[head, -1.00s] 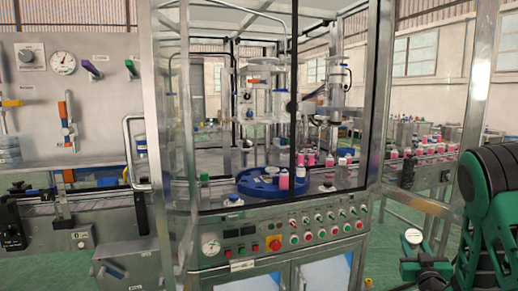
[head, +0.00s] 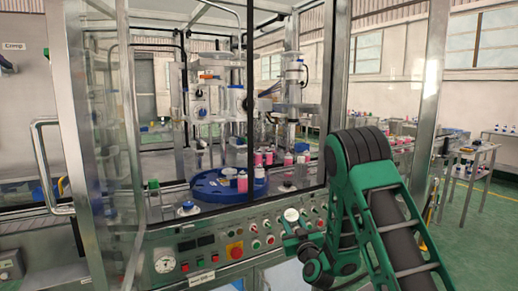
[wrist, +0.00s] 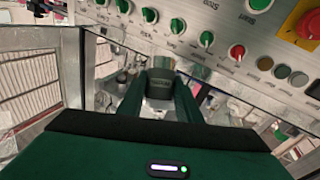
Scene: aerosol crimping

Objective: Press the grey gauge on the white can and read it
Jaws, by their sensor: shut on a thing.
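My gripper (head: 294,238) is low in front of the machine's control panel in the head view. It is shut on the grey gauge, whose round pale face (head: 291,214) points up and toward the head camera. The wrist view shows the dark grey gauge body (wrist: 160,84) between the two green fingers. The dial reading is too small to make out.
The control panel (head: 215,254) with buttons and a red stop knob (head: 235,250) lies beside my gripper. Metal posts and glass frame the cabinet. Pink bottles (head: 264,158) stand inside. A side table (head: 470,165) stands at the right, with open green floor near it.

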